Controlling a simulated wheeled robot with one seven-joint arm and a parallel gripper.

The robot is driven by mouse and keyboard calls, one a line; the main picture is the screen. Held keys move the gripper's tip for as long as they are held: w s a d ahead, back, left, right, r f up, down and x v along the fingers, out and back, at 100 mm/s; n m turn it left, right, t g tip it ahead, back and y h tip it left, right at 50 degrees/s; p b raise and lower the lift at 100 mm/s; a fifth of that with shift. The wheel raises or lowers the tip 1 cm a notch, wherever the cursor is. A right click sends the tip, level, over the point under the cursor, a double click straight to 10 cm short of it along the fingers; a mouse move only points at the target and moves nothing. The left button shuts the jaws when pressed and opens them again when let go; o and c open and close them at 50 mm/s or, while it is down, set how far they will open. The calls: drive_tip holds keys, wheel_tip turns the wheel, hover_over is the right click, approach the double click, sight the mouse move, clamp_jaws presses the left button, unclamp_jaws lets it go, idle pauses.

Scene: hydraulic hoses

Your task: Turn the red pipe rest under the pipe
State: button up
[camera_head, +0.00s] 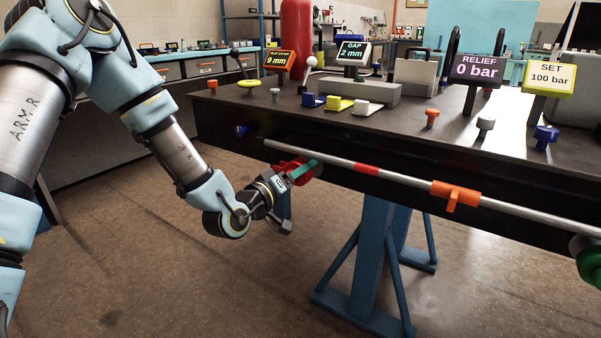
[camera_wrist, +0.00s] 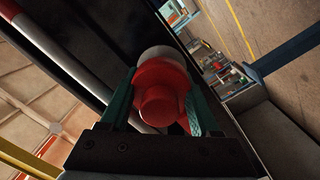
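The red pipe rest (camera_head: 290,167) is on the dark front side of the bench, under the left part of the long silver pipe (camera_head: 400,175). In the wrist view the red pipe rest (camera_wrist: 158,92) fills the space between my two green fingers, with its round end facing the camera. My gripper (camera_head: 304,170) reaches it from the front and left, and its fingers look closed against both sides of the rest. In the wrist view my gripper (camera_wrist: 160,95) hides the sides of the rest. The exact finger contact is hard to see.
An orange pipe rest (camera_head: 455,194) holds the pipe further right, and a green round part (camera_head: 588,262) sits at its right end. The pipe has a red band (camera_head: 367,169). Blue legs (camera_head: 372,250) stand below the bench (camera_head: 400,125). The floor in front is clear.

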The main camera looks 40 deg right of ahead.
clamp_jaws()
drive_tip(key=shift+m, duration=0.4)
drive_tip(key=m+b, duration=0.3)
drive_tip(key=shift+f+m, duration=0.15)
drive_tip(key=shift+m, duration=0.15)
drive_tip(key=m+b, duration=0.3)
drive_tip(key=m, duration=0.1)
drive_tip(key=shift+b, duration=0.4)
drive_tip(key=m+b, duration=0.5)
drive_tip(key=shift+m+y, duration=0.3)
drive_tip(key=m+b, duration=0.3)
drive_tip(key=shift+w+t+b, duration=0.1)
drive_tip(key=shift+t+b, duration=0.2)
drive_tip(key=shift+t, duration=0.1)
drive_tip(key=shift+m, duration=0.3)
